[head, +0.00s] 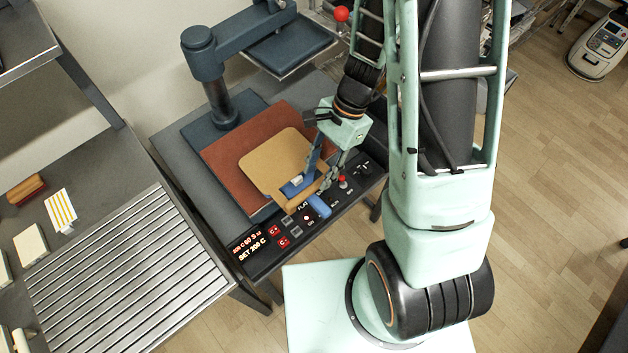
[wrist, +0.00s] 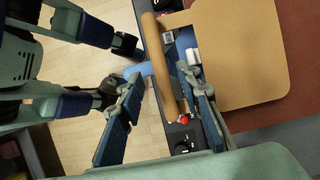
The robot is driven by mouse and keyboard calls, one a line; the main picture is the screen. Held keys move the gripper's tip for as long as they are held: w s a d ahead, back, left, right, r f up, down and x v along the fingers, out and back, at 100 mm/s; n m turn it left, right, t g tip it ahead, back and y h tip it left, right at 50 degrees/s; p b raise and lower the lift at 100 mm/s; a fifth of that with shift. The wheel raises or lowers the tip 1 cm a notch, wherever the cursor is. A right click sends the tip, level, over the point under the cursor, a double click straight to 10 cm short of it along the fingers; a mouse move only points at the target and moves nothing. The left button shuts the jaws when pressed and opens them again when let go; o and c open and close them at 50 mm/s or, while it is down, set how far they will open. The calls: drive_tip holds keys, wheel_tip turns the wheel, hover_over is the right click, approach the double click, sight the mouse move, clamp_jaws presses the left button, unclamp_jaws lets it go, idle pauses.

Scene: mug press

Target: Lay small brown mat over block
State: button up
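The small brown mat (head: 265,160) is tan with rounded corners. It appears to lie flat over a larger reddish-brown sheet (head: 225,150) on the press; it also shows in the wrist view (wrist: 240,50). A bar-like strip (wrist: 163,60) runs along its front edge, with an opening behind it. My gripper (head: 309,187) is at this front edge with its fingers apart. In the wrist view (wrist: 162,70), one finger is at the opening and the other is outside the strip. A dark block edge (head: 264,213) shows under the sheet; most of it is covered.
The press's control panel (head: 270,240) has a lit display and a blue handle (head: 319,206) close to my gripper. The upper plate (head: 290,45) is swung to the back. A slatted metal table (head: 120,265) stands at the left. Open floor lies at the right.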

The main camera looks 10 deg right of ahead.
drive_tip(key=v, duration=0.6)
drive_tip(key=shift+r, duration=0.15)
